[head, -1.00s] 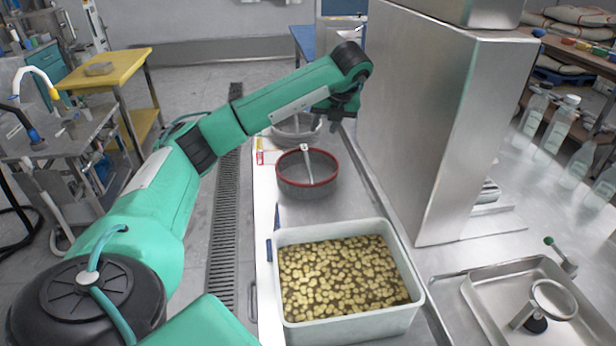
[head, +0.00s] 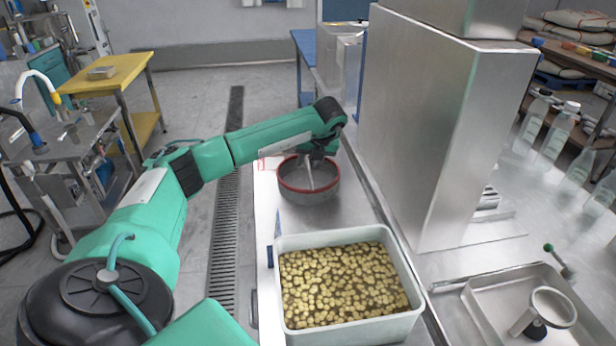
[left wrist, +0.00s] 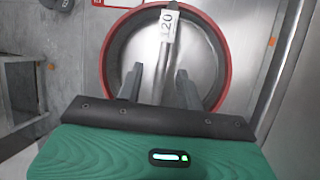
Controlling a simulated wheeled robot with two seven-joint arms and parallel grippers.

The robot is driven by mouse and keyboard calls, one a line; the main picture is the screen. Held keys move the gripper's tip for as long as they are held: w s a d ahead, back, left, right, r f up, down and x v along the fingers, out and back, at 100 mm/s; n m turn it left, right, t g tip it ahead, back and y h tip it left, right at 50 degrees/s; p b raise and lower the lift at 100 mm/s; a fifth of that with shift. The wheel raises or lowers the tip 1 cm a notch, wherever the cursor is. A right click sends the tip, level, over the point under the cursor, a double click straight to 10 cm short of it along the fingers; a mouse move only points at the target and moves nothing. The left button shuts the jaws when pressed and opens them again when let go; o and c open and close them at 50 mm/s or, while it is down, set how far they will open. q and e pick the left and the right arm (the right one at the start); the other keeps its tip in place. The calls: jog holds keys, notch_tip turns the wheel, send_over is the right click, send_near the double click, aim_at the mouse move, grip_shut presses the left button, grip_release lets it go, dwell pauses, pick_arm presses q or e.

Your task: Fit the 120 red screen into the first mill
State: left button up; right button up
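The red-rimmed round screen (head: 308,196) stands on the steel counter behind the bean bin. In the left wrist view its red rim (left wrist: 223,62) fills the upper middle, and a bar across it carries a tag (left wrist: 168,24) reading 120. My left gripper (head: 318,162) is over the far part of this screen. Its fingers (left wrist: 160,88) are apart, one on each side of the bar, with visible gaps. I cannot tell how high they are above it. A tall steel housing (head: 430,130) stands to the right; I cannot tell whether it is the first mill. My right gripper is out of view.
A white bin (head: 410,300) of pale beans stands in front of the screen. A steel tray (head: 490,300) with a small round-topped tool (head: 552,304) lies at right. Bottles (head: 555,135) line the far right. A yellow table (head: 115,75) stands at the left.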

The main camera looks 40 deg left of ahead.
pick_arm(q)
jog(key=shift+f, duration=0.2)
grip_shut()
dwell(1.3)
